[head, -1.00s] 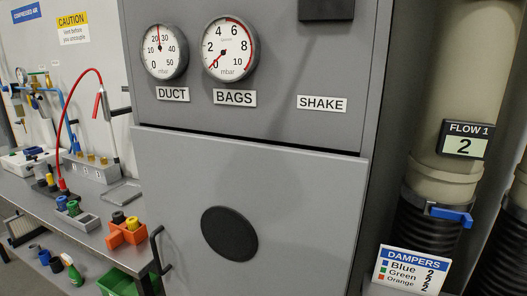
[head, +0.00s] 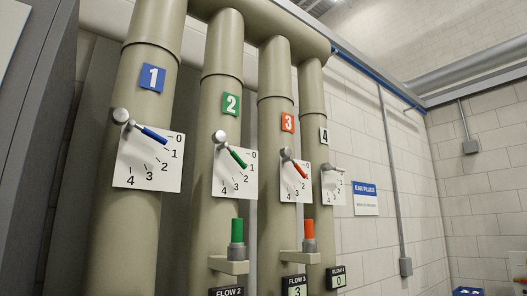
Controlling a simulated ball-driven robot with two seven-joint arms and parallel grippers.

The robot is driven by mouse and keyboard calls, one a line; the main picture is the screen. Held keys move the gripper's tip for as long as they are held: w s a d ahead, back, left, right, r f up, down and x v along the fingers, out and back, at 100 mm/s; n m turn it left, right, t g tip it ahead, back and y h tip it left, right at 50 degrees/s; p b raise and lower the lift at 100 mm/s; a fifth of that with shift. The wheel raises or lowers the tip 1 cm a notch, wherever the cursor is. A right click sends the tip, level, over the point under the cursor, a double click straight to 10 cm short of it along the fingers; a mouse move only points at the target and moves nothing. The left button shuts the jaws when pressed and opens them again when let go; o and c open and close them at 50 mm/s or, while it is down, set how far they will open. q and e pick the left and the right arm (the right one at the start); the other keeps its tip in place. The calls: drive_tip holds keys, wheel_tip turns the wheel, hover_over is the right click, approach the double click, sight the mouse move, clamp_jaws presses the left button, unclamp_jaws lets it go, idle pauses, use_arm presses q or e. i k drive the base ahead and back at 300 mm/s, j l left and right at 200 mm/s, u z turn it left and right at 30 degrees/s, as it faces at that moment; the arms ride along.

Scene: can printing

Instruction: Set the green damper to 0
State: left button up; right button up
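The green damper's lever (head: 238,157) is on the second pipe, marked with a green 2 sign (head: 231,104). It turns on a round grey knob and slopes down to the right over a white dial plate (head: 232,176) marked 0 to 4. Its tip lies around the 1 and 2 marks, below the 0; the exact setting is hard to tell because the lever stands off the plate. Neither of my grippers is in view.
A blue lever (head: 155,135) is on pipe 1 and an orange lever (head: 300,170) on pipe 3. A green-topped fitting (head: 237,232) and an orange-topped one (head: 309,230) stand on brackets below. A grey cabinet edge (head: 35,150) is at the left.

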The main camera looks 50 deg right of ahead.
sight(218, 137)
drive_tip(key=z, duration=1.4)
